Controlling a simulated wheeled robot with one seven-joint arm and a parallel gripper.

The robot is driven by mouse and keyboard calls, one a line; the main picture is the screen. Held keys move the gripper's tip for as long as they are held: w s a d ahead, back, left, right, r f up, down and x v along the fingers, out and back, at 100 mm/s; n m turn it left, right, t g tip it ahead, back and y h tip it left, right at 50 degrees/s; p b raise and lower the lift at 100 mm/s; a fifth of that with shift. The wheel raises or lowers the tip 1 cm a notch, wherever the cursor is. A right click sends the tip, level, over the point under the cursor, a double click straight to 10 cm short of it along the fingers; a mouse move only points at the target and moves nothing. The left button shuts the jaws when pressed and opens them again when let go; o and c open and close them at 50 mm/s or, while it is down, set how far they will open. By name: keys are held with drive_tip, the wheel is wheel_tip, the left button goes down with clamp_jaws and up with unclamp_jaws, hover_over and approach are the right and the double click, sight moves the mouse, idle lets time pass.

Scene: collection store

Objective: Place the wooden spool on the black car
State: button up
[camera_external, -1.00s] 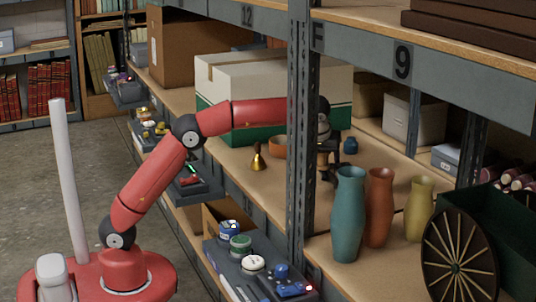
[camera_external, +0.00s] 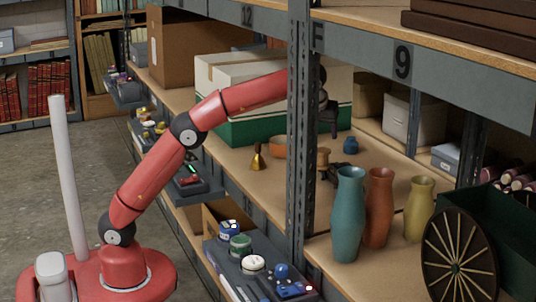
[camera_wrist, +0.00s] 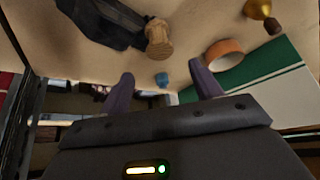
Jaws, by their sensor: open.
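The wooden spool (camera_external: 323,158) stands upright at the black car (camera_external: 336,172), behind the teal vase. In the wrist view, the spool (camera_wrist: 159,40) overlaps one end of the dark car (camera_wrist: 105,22); it appears to rest on it, but I cannot tell the contact for sure. The car is partly hidden by the vase and spool in the external view. My gripper (camera_external: 331,132) is above the spool and apart from it, partly hidden by the shelf post. In the wrist view my gripper (camera_wrist: 158,74) has its two fingers spread, with nothing between them.
Teal (camera_external: 348,215), orange (camera_external: 378,208) and yellow (camera_external: 419,208) vases stand in front. A metal post (camera_external: 300,150) and a green-white box (camera_external: 235,128) flank my arm.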

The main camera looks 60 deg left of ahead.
drive_tip(key=s+a+m+h, duration=0.1)
drive_tip(key=s+a+m, duration=0.1)
drive_tip(key=s+a, duration=0.45)
drive_tip(key=s+a+m+h, duration=0.2)
drive_tip(key=s+a+m, duration=0.15)
drive_tip(key=s, duration=0.65)
drive_tip(key=s+a+f+m, duration=0.1)
drive_tip(key=s+f, duration=0.7)
drive_tip(key=s, duration=0.2)
drive_tip(key=s+a+f+m+t+h, duration=0.1)
drive_tip(key=s+f+m, duration=0.1)
drive_tip(key=s+f, duration=0.6)
drive_tip(key=s, duration=0.3)
drive_tip(key=shift+a, duration=0.15)
drive_tip(key=shift+o, duration=0.5)
drive_tip(key=shift+r+m, duration=0.1)
drive_tip(key=shift+m, duration=0.15)
